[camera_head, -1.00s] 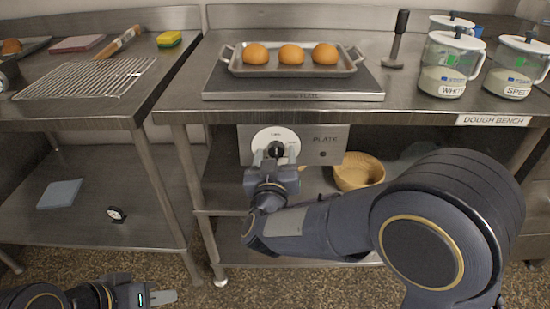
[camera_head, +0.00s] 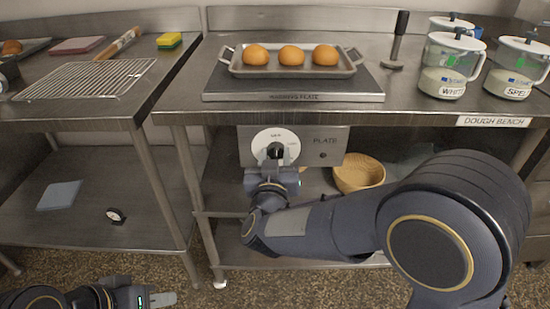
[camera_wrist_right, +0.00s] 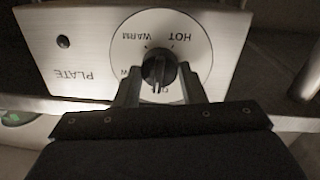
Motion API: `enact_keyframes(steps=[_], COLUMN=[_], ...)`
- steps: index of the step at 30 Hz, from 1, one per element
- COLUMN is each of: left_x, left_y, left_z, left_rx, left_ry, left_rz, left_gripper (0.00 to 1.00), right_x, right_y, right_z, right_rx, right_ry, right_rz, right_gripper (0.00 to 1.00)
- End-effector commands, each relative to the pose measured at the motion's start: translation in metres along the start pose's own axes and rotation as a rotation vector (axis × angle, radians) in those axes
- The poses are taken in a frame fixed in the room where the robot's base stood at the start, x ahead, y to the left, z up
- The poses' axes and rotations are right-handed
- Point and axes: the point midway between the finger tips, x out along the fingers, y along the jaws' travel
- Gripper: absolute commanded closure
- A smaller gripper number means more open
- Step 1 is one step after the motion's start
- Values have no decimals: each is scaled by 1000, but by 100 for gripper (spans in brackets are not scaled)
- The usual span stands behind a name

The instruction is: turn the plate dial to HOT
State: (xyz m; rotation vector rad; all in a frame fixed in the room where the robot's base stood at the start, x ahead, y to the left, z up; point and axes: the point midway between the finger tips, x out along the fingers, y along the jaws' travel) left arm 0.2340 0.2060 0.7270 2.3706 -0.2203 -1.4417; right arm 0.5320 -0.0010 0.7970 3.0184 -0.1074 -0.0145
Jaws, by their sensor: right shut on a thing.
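The plate dial (camera_head: 262,139) is a white disc with a black knob on the steel PLATE panel (camera_head: 325,135) below the dough bench. In the right wrist view, the dial (camera_wrist_right: 195,48) appears upside down, with HOT and WARM readable and other labels partly covered. My right gripper (camera_head: 274,160) is shut on the black knob (camera_wrist_right: 158,70), one finger on each side. The knob's grip bar stands roughly upright in the wrist view; I cannot tell which label it points to. My left gripper (camera_head: 160,299) is low at the left, away from the dial; its finger opening is unclear.
A tray (camera_head: 232,66) of buns sits on the warming plate (camera_head: 295,93) above the panel. A wicker basket (camera_head: 358,176) stands on the shelf behind my right arm. A table leg (camera_head: 165,190) stands left of the panel.

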Motion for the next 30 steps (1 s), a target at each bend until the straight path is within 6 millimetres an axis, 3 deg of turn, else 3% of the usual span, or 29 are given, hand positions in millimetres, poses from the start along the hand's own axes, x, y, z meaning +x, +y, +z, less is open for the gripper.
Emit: enact_keyframes(steps=[30], left_x=[46], left_y=[-21], left_z=[23], left_rx=[0], left_ry=[0], left_rz=[0], left_gripper=[69], right_x=[0], right_y=[3], right_z=[3], right_rx=[909], right_ry=[-64], right_rz=[-12], right_gripper=[86])
